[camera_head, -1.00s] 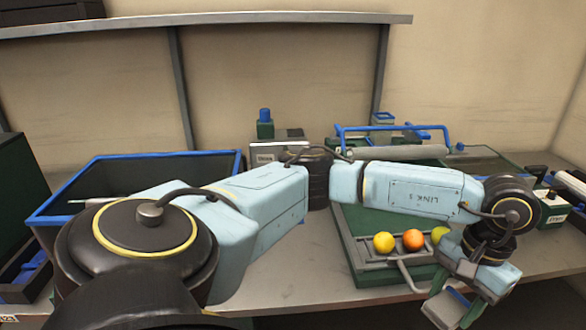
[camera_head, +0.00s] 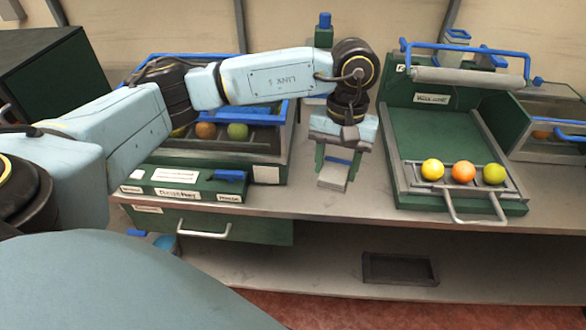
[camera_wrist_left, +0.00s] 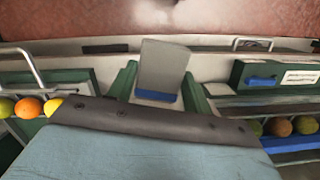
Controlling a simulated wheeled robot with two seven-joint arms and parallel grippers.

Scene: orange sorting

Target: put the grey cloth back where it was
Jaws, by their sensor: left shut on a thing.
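My left gripper (camera_head: 338,168) has green fingers that point down over the bench between the fruit crate and the green tray stand. It is shut on a flat grey piece, the grey cloth (camera_head: 331,178), which hangs just past the fingertips. In the left wrist view the cloth (camera_wrist_left: 162,65) stands out between the two green fingers, with a blue strip at its near end. The head view does not clearly show whether its lower edge touches the bench. My right gripper is not in view.
A blue-rimmed crate (camera_head: 268,168) with several fruits stands left. A labelled green box (camera_head: 150,182) lies in front of it, above a drawer (camera_head: 250,230). The tray stand (camera_head: 435,125) holds a yellow, an orange and a green fruit. Another bin (camera_head: 540,105) is far right.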

